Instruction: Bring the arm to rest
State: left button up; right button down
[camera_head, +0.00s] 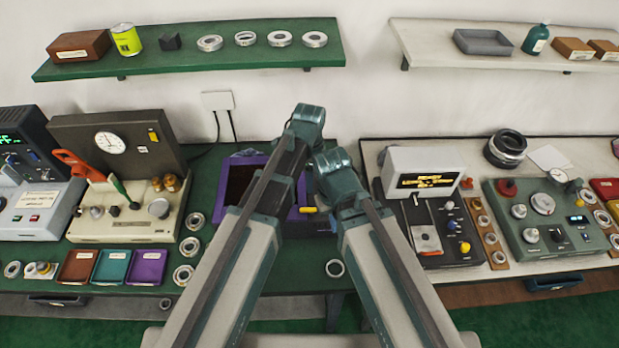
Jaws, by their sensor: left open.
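My left arm reaches in from the lower left and my right arm from the lower right. Both run forward over the middle of the bench, their teal joints close together. My left gripper (281,178) is at the dark part of the left arm, above the purple-rimmed tray (229,163). It is open, and I see nothing held in it; its fingers are hard to make out against the dark links. My right gripper does not show.
On the left are a gauge console (112,143), small red, teal and purple trays (146,268) and several loose rings. On the right stand a white-topped display unit (421,170), a green-grey console (543,215) and stacked dark rings (505,149). Shelves (190,60) hang at the back.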

pick_arm(q)
jog(key=s+a+n, duration=0.4)
jog(key=a+n, duration=0.4)
jog(key=n, duration=0.1)
jog(key=s+a+n, duration=0.5)
jog(key=a+n, duration=0.3)
jog(key=s+d+f+m+b, duration=0.1)
jog(key=s+d+f+b, duration=0.1)
jog(key=d+f+b, duration=0.3)
jog(key=s+d+f+m+y+b, duration=0.1)
jog(key=s+d+f+m+b, duration=0.1)
jog(key=d+f+b, duration=0.3)
jog(key=shift+s+d+f+b, duration=0.35)
jog(key=shift+s+d+b, duration=0.1)
jog(key=shift+s, duration=0.4)
